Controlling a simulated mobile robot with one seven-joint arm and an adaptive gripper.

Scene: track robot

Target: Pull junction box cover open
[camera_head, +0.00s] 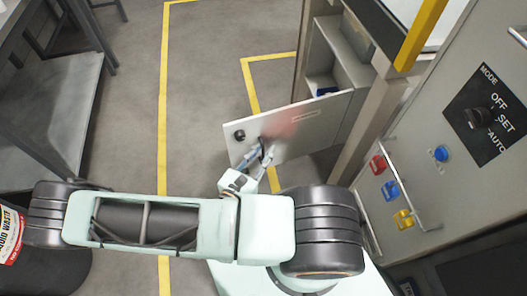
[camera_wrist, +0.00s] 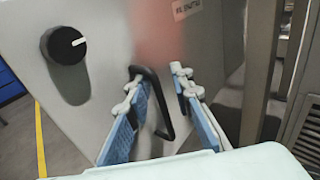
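The junction box cover (camera_head: 300,128) is a light grey panel that stands swung out from its box (camera_head: 350,62), whose inside shows behind it. The cover has a round black knob (camera_head: 239,135) and a black loop handle (camera_wrist: 163,105). The knob also shows at upper left in the wrist view (camera_wrist: 64,43). My gripper (camera_head: 262,156) is at the cover's handle. In the wrist view my gripper's blue-padded fingers (camera_wrist: 157,76) are apart, one on each side of the handle. Whether either finger touches the handle is unclear.
A control panel with a mode switch (camera_head: 481,118) and red, blue and yellow buttons stands at the right. A metal table (camera_head: 60,110) is at the left, a liquid waste bin (camera_head: 45,270) at lower left. Floor between the table and the yellow line (camera_head: 163,90) is clear.

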